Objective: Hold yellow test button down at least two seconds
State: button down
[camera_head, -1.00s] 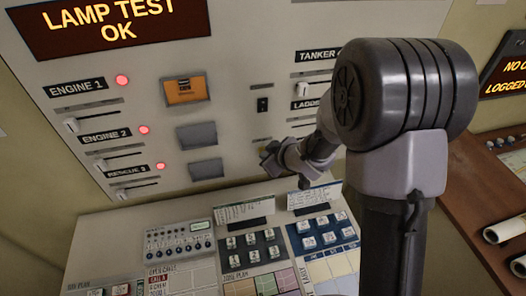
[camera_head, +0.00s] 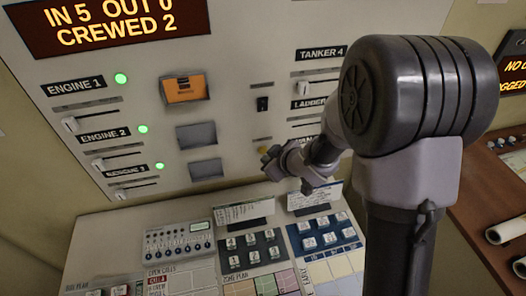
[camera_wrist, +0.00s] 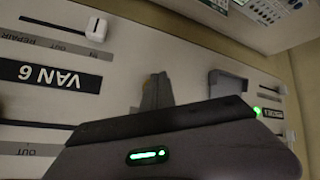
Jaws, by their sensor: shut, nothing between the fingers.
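The small yellow button (camera_head: 263,150) shows on the upright panel, just beyond my gripper (camera_head: 270,163) in the head view. My gripper is shut and empty, with its tip close to the panel beside the button. A narrow gap seems to lie between tip and button, but contact is hard to judge. In the wrist view my gripper (camera_wrist: 157,90) points at the panel, with a small yellowish patch at its tip. The display sign (camera_head: 110,24) reads "IN 5 OUT 0 CREWED 2". The lamps by Engine 1 (camera_head: 121,78), Engine 2 (camera_head: 143,129) and the third row (camera_head: 159,166) are green.
Below is a sloped desk with a button block (camera_head: 252,250) and upright cards.

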jog(key=shift+s+d+b, duration=0.25)
jog(key=shift+s+b, duration=0.15)
jog(key=shift+s, duration=0.85)
jog(key=shift+s+d+b, duration=0.25)
jog(key=shift+s+b, duration=0.1)
jog(key=shift+s, duration=0.85)
